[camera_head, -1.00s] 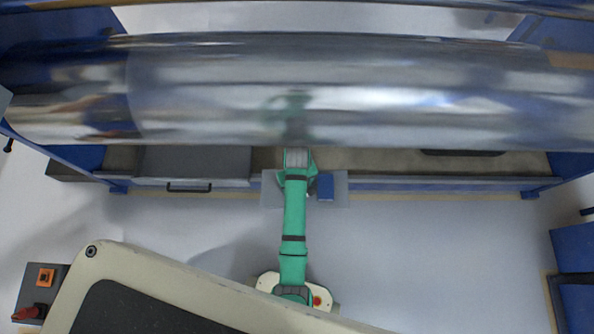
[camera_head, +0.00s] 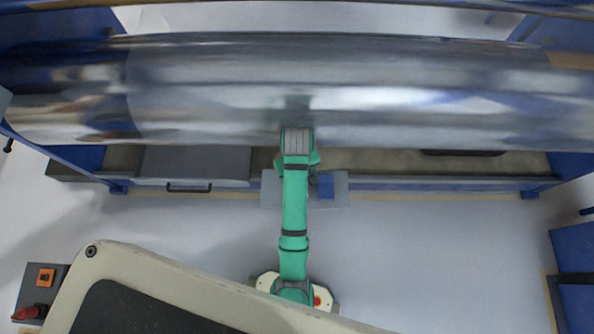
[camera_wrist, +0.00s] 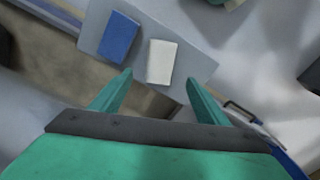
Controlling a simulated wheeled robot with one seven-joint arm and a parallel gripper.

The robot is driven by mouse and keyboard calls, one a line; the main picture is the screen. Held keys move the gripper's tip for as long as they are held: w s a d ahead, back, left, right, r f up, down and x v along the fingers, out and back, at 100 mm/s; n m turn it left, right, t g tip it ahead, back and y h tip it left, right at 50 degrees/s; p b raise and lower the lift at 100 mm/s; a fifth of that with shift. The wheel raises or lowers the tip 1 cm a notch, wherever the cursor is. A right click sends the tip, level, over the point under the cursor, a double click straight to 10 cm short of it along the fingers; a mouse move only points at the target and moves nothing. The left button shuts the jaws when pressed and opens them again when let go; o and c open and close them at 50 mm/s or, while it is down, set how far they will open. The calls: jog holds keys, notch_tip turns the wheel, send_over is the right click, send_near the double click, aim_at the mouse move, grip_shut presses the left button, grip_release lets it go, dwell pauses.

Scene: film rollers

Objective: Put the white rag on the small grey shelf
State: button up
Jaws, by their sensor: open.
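The white rag (camera_wrist: 161,62) looks like a small pale folded block. It lies on the small grey shelf (camera_wrist: 190,68), beside a blue folded cloth or block (camera_wrist: 119,37), in the wrist view. My gripper (camera_wrist: 159,77) is open, with its fingertips spread to the left and right of the rag's near end. I cannot tell whether they touch it. In the head view the shelf (camera_head: 339,199) sticks out below the roller, with the blue item (camera_head: 325,186) on it. My arm hides the rag there.
A large shiny roller (camera_head: 400,95) spans the machine above the shelf, close to my arm. A grey ledge with a drawer (camera_head: 190,170) lies to the left. The floor (camera_head: 430,250) to the right of my arm is clear.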

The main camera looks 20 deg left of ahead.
jog(key=s+d+f+m+t+y, duration=0.15)
jog(key=s+d+m+t, duration=0.3)
jog(key=s+t, duration=0.45)
jog(key=s+d+r+m+t, duration=0.1)
jog(key=s+d+r+t, duration=0.2)
jog(key=s+r, duration=0.3)
jog(key=s+d+r+m+t+h, duration=0.1)
jog(key=s+r, duration=0.5)
jog(key=r, duration=0.9)
jog(key=shift+s+d+r+m+t, duration=0.15)
jog(key=shift+s+d+m+t, duration=0.3)
jog(key=shift+d+t, duration=0.65)
jog(key=shift+w+a+h, duration=0.1)
jog(key=shift+a+h, duration=0.05)
jog(key=shift+h, duration=0.1)
